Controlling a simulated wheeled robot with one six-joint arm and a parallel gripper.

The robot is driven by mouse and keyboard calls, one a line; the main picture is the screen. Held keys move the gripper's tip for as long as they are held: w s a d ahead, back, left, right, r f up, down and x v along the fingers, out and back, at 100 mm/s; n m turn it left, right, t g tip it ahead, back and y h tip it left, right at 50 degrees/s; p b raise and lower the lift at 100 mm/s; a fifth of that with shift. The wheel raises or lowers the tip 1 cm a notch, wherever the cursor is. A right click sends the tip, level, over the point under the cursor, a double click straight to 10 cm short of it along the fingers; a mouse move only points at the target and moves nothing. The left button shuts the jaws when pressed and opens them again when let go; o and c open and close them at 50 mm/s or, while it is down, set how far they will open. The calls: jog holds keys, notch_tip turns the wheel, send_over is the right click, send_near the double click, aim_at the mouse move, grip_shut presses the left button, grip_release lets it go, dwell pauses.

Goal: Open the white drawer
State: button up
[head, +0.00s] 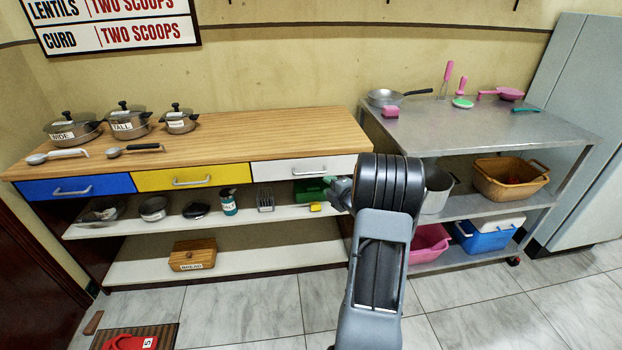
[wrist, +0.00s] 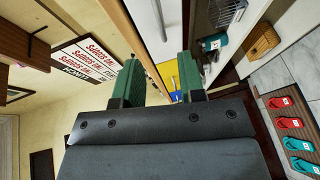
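The white drawer (head: 285,168) is at the right end of the wooden counter's drawer row, flush with its neighbours, so it looks closed. Its metal handle (head: 309,172) runs along the front. In the wrist view the white drawer front (wrist: 146,30) and its handle (wrist: 159,20) appear beyond the gap between my fingers. My gripper (wrist: 160,62) is open and empty, with green fingers apart. In the head view my gripper (head: 338,193) is just right of and below the handle, partly hidden by my arm. I cannot tell if it touches the drawer.
The yellow drawer (head: 190,177) and blue drawer (head: 75,187) are to the left. A metal table (head: 470,130) stands to the right. The floor in front is mostly clear.

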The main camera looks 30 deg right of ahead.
aim_at(311, 173)
jog(key=w, duration=0.4)
jog(key=w+f, duration=0.1)
jog(key=w, duration=0.3)
jog(key=w+f+b, duration=0.1)
jog(key=w, duration=0.3)
jog(key=shift+d, duration=0.3)
grip_shut()
